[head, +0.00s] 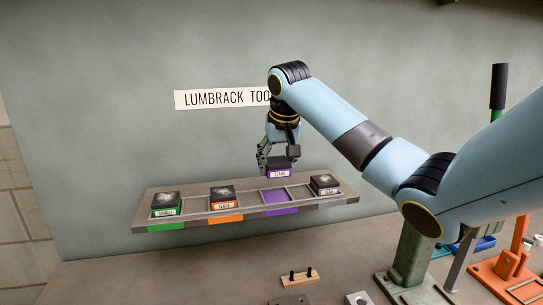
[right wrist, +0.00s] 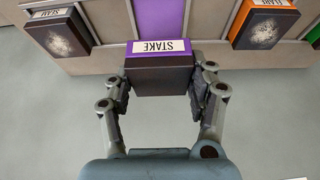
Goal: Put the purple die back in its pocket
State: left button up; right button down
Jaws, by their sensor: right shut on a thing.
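The purple die (head: 278,174) is a dark block with a purple edge and a white label. It is between the fingers of my right gripper (head: 277,163), which is shut on it above the shelf. In the right wrist view the label on the die (right wrist: 160,66) reads STAKE, with a gripper finger on each side. The purple pocket (head: 277,196) on the shelf (head: 195,222) is empty and lies just below the die. In the right wrist view a purple strip (right wrist: 159,18) lines up with the die. My left gripper is not in view.
A green-marked die (head: 166,203) and an orange-marked die (head: 223,197) sit left of the purple pocket. Another dark die (head: 324,184) sits to its right. A wall sign (head: 222,99) is behind. A wooden block with pegs (head: 293,278) and green and orange presses stand below right.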

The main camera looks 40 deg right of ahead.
jog(key=shift+f, duration=0.4)
jog(key=shift+w+f, duration=0.1)
jog(key=shift+f, duration=0.85)
notch_tip(320, 180, down, 2)
jog(key=shift+f, duration=0.4)
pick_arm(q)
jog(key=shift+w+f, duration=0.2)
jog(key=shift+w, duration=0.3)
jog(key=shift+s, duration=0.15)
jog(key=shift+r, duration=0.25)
pick_arm(e)
jog(key=shift+f, duration=0.5)
dwell(0.4)
dwell(0.5)
